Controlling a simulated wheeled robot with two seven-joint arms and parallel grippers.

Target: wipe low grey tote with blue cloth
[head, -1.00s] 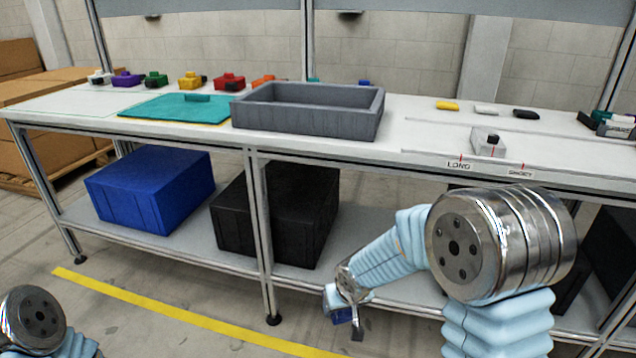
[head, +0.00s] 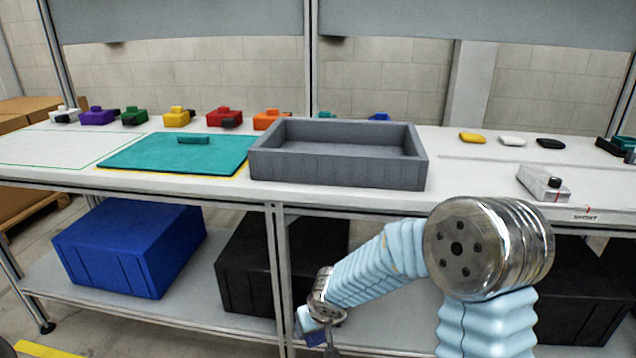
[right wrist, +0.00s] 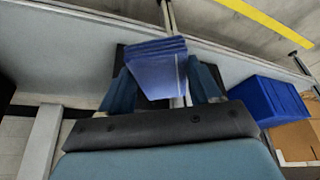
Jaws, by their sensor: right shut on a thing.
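The low grey tote (head: 340,170) stands empty and upright on the white workbench, to the right of a teal board. My right gripper (head: 318,338) hangs low in front of the bench, below its top and apart from the tote. It is shut on the folded blue cloth (right wrist: 157,68), which shows between the two fingers in the right wrist view. In the head view only a small part of the cloth (head: 313,337) shows. My left gripper is outside both current views.
The teal board (head: 170,155) lies left of the tote. Several coloured blocks (head: 226,117) line the bench's back. A blue box (head: 130,245) and black boxes (head: 245,270) stand on the lower shelf.

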